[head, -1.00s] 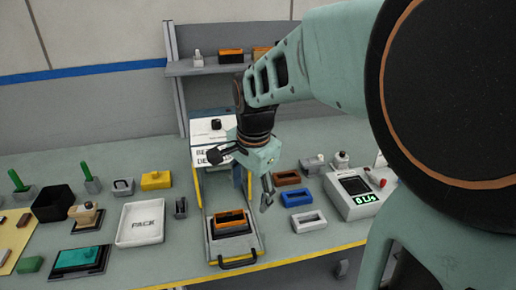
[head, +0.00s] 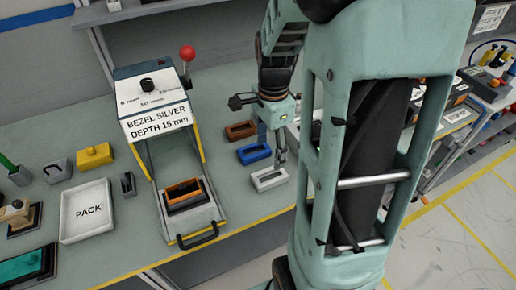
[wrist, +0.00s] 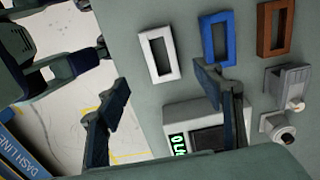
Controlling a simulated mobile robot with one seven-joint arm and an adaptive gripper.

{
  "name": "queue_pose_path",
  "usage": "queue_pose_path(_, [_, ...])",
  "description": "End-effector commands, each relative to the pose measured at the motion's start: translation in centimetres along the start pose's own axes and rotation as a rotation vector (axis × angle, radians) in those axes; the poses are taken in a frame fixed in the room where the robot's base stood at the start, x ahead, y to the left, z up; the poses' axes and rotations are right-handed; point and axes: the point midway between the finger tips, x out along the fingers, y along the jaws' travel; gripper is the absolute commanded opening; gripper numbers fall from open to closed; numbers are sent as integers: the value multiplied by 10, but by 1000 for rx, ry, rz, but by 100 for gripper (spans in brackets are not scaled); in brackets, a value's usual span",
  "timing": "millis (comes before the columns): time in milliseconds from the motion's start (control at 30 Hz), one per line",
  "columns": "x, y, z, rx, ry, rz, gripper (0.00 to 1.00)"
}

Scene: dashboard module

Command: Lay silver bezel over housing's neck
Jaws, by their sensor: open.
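The silver bezel (head: 269,178), a pale rectangular frame with a slot, lies flat on the bench; it also shows in the wrist view (wrist: 159,54). The housing (head: 185,201) sits in the sled of the press, dark at the base with an orange-brown rectangular part on top. My gripper (head: 281,158) is by the silver bezel's far right end in the head view, pointing down. In the wrist view my gripper (wrist: 162,88) is open and empty, its fingers spread wide, with the bezel beyond them. Height above the bezel is hard to tell.
Blue (head: 254,153) and brown (head: 241,130) bezels lie beyond the silver one. The press (head: 153,100) has a sign reading "BEZEL SILVER DEPTH 15 mm" and a red-knobbed lever (head: 187,55). A white PACK tray (head: 87,212) is left of the sled. A digital gauge (wrist: 195,135) shows in the wrist view.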

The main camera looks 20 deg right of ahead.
Motion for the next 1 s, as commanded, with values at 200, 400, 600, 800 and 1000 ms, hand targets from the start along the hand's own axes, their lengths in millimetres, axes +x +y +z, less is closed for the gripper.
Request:
queue_pose_path(200, [24,4,-2,13,-4,9,61])
queue_pose_path(400, [52,3,-2,12,-4,8,61])
queue_pose_path(600, [64,2,-3,12,-3,6,61])
queue_pose_path(800, [89,1,-4,12,-4,8,61])
queue_pose_path(1000, [108,0,-4,12,-4,6,61])
